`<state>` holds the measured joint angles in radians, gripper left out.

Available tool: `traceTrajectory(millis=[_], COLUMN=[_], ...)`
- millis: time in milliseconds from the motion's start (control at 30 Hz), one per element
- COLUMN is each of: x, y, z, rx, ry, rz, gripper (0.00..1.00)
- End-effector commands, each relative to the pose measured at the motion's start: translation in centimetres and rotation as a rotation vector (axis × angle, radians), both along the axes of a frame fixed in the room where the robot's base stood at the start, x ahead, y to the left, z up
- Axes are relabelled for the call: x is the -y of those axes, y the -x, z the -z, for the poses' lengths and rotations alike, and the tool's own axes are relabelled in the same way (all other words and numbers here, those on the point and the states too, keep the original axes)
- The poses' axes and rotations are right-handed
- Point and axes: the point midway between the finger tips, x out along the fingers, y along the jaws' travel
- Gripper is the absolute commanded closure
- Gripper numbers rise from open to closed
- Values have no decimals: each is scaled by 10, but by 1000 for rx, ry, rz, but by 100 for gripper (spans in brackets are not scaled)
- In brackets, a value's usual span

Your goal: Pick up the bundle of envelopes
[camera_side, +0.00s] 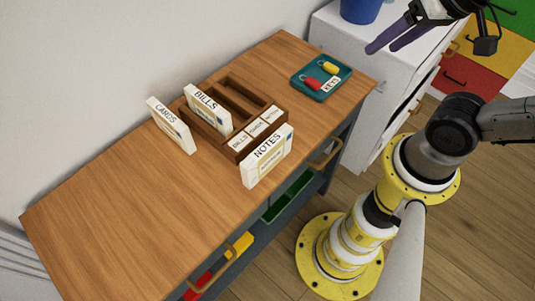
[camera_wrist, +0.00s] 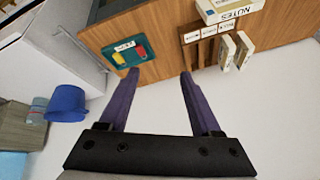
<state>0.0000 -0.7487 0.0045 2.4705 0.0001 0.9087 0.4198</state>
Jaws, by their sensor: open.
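Three upright white bundles that look like envelopes are on the wooden table. The one marked CARDS (camera_side: 172,126) stands left of the brown slotted organizer (camera_side: 254,96). The one marked BILLS (camera_side: 208,109) is at the organizer's left side; I cannot tell if it sits in a slot. The one marked NOTES (camera_side: 267,156) stands at the organizer's front. In the wrist view, NOTES (camera_wrist: 230,9) is at the top and the other two (camera_wrist: 235,51) are below right. My gripper (camera_side: 382,48), with purple fingers, is open and empty, high up and right of the table; its fingers also show in the wrist view (camera_wrist: 159,72).
A teal tray (camera_side: 321,91) with red and yellow key tags lies at the table's far right end. A white cabinet with a blue pot (camera_side: 360,8) stands beyond it. The table's left half (camera_side: 110,220) is clear. A wall runs along the back.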

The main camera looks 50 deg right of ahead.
Motion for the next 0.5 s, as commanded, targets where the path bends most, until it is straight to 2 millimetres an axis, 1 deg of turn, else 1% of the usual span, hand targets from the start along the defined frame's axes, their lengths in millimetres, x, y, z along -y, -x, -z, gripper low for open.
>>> traceTrajectory(millis=[33,100,267,367,467,500], x=[0,-2,-14,-27,-45,-55], y=[-5,-13,-37,-56,-76,-84], z=[-5,-10,-17,-17,-13,-10], rx=[1,-10,-60,-108,-168,-194], ry=[-55,-135,-306,-395,-463,-484], rz=[98,235,523,694,861,927], gripper=[35,35,35,35,35,35])
